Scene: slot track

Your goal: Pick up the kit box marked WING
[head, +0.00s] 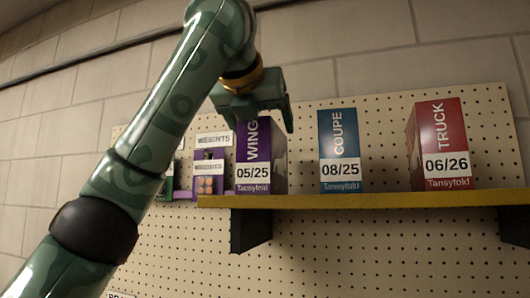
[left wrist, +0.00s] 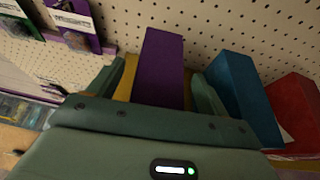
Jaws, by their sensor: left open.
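The purple kit box marked WING (head: 265,165) stands upright on the yellow-edged shelf in the head view, with a 05/25 label. My left gripper (head: 258,122) is at the top of this box, its arm coming in from the left. In the left wrist view the purple box (left wrist: 161,70) shows between the two open fingers of my left gripper (left wrist: 160,88). A gap shows on each side of the box, so the fingers look apart from it. The arm and gripper hide part of the box's top in the head view. My right gripper is not seen.
A blue COUPE box (head: 340,150) and a red TRUCK box (head: 440,145) stand to the right on the yellow shelf (head: 380,200). WEIGHTS packs (head: 209,170) hang to the left. The pegboard (head: 350,250) is behind. The blue box is close beside the right finger in the wrist view.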

